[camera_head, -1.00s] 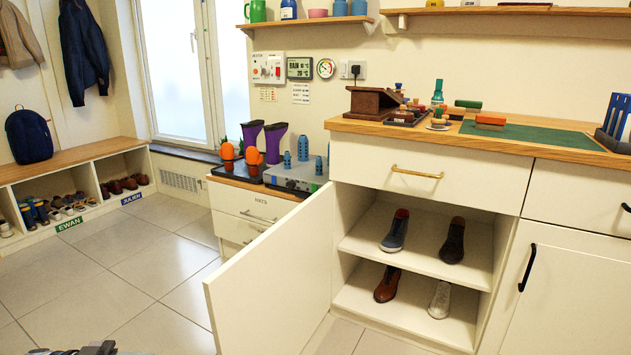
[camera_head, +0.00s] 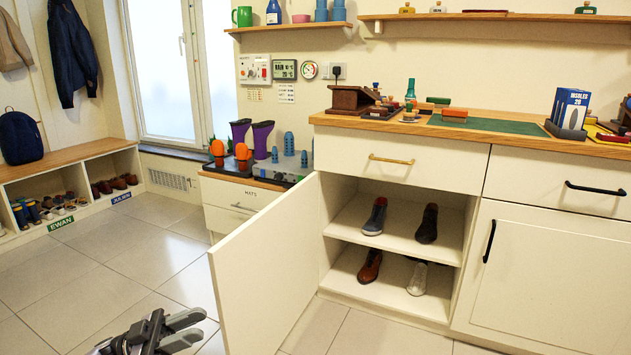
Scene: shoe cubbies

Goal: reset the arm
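My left gripper (camera_head: 185,331) shows at the bottom left of the head view, low over the tiled floor. Its two grey fingers are parallel with a gap between them, and nothing is between them. It is left of the open white cabinet door (camera_head: 266,262) and apart from the shoes. My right gripper is not in view. In the open cabinet, a dark blue shoe (camera_head: 375,216) and a dark brown shoe (camera_head: 427,224) stand on the upper shelf. A brown shoe (camera_head: 370,266) and a light grey shoe (camera_head: 417,278) stand on the lower shelf.
The open door juts out just right of my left gripper. A wooden counter (camera_head: 390,126) with a green mat (camera_head: 495,125) runs above the cabinet. A cubby bench (camera_head: 70,168) with shoes stands at the far left. The tiled floor (camera_head: 120,255) between is clear.

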